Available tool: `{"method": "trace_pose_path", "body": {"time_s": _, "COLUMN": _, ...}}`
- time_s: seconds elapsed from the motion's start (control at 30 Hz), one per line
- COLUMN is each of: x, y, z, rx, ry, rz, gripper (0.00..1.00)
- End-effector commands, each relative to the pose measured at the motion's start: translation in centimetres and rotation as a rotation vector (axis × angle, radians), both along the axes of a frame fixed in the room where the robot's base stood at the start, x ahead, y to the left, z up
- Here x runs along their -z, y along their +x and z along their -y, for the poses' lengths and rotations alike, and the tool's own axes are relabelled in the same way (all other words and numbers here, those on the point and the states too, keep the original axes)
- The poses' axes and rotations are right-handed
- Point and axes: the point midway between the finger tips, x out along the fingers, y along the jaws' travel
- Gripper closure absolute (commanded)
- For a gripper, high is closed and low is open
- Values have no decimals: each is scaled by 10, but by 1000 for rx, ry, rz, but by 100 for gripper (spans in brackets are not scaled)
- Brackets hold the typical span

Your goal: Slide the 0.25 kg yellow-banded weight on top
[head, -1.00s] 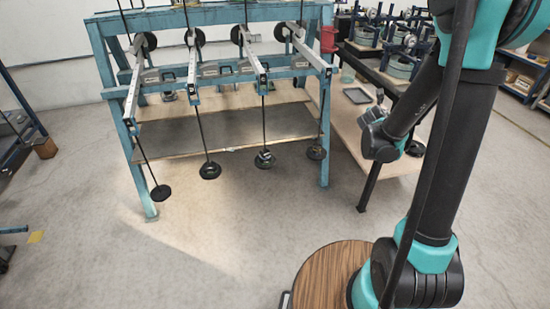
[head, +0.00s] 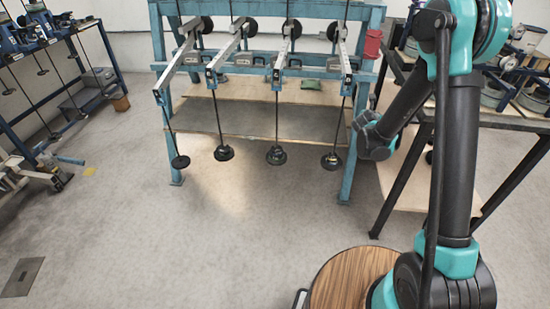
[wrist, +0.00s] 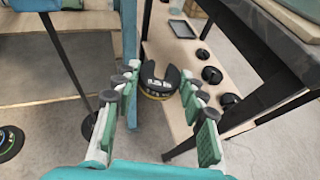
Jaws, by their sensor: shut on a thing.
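In the wrist view, a dark slotted weight (wrist: 158,88) with a pale label and a yellowish band on its edge sits between the fingertips. My gripper (wrist: 160,92) is shut on it, with the slot facing away. In the head view my gripper (head: 374,142) is beside the right leg of the blue frame; the weight is not discernible there. Several rods with black discs hang from the frame's levers, the rightmost disc (head: 331,161) being nearest my gripper. In the wrist view a rod with a disc (wrist: 90,126) hangs left of the fingers, apart from the held weight.
The blue frame (head: 172,105) stands ahead, with a wooden shelf (head: 240,121) behind the rods. A dark-topped bench (head: 490,116) is close on the right; its lower shelf holds several black weights (wrist: 212,75). The floor (head: 200,240) in front is clear.

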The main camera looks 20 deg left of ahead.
Motion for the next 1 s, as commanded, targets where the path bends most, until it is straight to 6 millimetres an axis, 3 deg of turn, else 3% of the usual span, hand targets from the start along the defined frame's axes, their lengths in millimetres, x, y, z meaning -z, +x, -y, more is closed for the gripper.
{"method": "trace_pose_path", "body": {"time_s": 0.03, "x": 13, "y": 6, "z": -27, "rx": -26, "ry": -1, "rz": 0, "gripper": 87}}
{"method": "trace_pose_path", "body": {"time_s": 0.27, "x": 73, "y": 17, "z": -135, "rx": -120, "ry": -2, "rz": -1, "gripper": 87}}
{"method": "trace_pose_path", "body": {"time_s": 0.43, "x": 122, "y": 9, "z": -212, "rx": -187, "ry": -1, "rz": -1, "gripper": 87}}
{"method": "trace_pose_path", "body": {"time_s": 0.6, "x": 174, "y": -12, "z": -284, "rx": -252, "ry": -1, "rz": 1, "gripper": 87}}
{"method": "trace_pose_path", "body": {"time_s": 0.8, "x": 234, "y": -49, "z": -356, "rx": -324, "ry": -1, "rz": 4, "gripper": 87}}
{"method": "trace_pose_path", "body": {"time_s": 1.0, "x": 273, "y": -78, "z": -396, "rx": -368, "ry": 0, "rz": 5, "gripper": 87}}
